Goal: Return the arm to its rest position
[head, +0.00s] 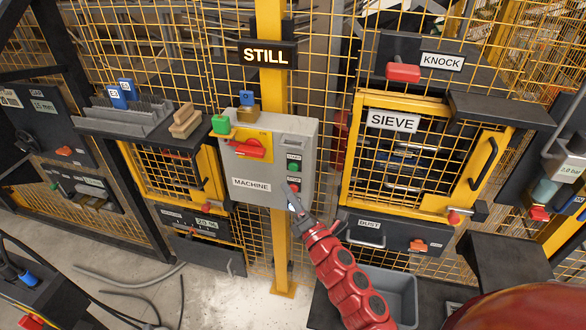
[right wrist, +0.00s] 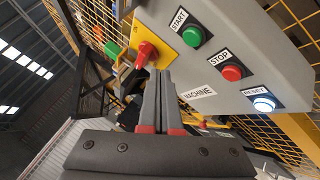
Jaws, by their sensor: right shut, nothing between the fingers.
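My right arm, red and segmented, reaches up from the lower right in the head view. Its gripper (head: 291,190) is in front of the lower right part of the grey MACHINE box (head: 262,190). In the right wrist view the two grey fingers (right wrist: 163,85) are together with nothing between them, and the box (right wrist: 205,75) is just beyond them. The green START (right wrist: 193,36), red STOP (right wrist: 231,73) and white-lit RESET (right wrist: 264,104) buttons are uncovered. Contact between fingertips and box cannot be told. My left gripper does not show.
The SIEVE cage door (head: 345,190) and DUST drawer (head: 385,233) stand to the right. A grey bin (head: 403,285) is beside my arm. Cables (head: 130,282) lie on the floor at left.

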